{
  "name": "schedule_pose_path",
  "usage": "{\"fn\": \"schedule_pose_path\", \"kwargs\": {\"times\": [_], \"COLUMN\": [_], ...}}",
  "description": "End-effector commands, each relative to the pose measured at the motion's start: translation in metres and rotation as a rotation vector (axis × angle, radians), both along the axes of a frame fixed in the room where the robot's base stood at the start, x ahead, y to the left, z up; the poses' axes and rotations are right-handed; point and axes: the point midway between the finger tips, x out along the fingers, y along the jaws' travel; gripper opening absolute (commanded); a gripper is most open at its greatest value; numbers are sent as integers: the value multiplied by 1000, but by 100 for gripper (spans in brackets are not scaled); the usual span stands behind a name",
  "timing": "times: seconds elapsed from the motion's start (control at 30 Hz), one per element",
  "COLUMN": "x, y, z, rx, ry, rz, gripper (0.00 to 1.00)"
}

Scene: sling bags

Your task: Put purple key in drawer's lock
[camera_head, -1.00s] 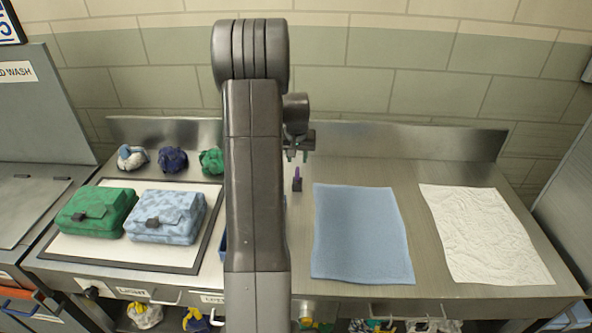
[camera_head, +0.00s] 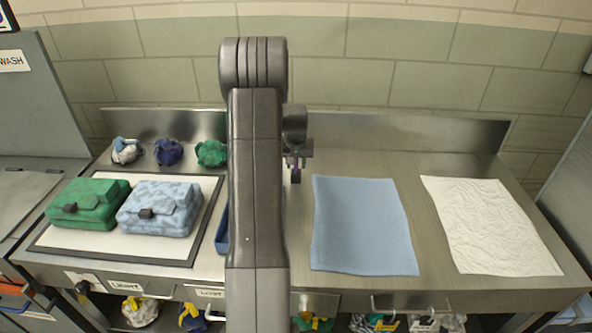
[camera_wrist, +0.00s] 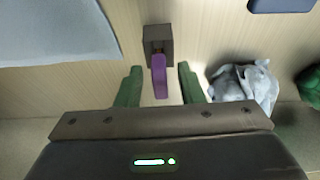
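The purple key (camera_wrist: 159,78) sits in a small dark block (camera_wrist: 158,38) on the steel counter. In the head view the block (camera_head: 296,179) is just right of my arm, with a little purple above it. My gripper (camera_wrist: 158,84) is open. Its two green fingers stand on either side of the key, with a gap on both sides. In the head view my gripper is over the block and mostly covers the key. Drawer fronts with labels (camera_head: 126,286) run under the counter edge. A dark knob-like part (camera_head: 83,287) shows at the left; I cannot tell if it is a lock.
A blue cloth (camera_head: 362,225) and a white cloth (camera_head: 490,225) lie to the right. Green (camera_head: 88,204) and light-blue (camera_head: 160,208) bags lie on a framed mat at left. Crumpled cloth-like items (camera_head: 168,152) sit behind them. A backsplash (camera_head: 410,132) closes the rear.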

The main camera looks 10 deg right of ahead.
Motion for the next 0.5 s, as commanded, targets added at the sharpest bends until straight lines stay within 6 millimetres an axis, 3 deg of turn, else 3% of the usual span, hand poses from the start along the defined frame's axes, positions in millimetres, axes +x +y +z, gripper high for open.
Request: {"fn": "schedule_pose_path", "kwargs": {"times": [0.13, 0.33, 0.5], "x": [0, 0, 0], "y": [0, 0, 0], "z": [0, 0, 1], "rx": [0, 0, 0], "ry": [0, 0, 0], "rz": [0, 0, 0], "gripper": [35, 0, 0]}}
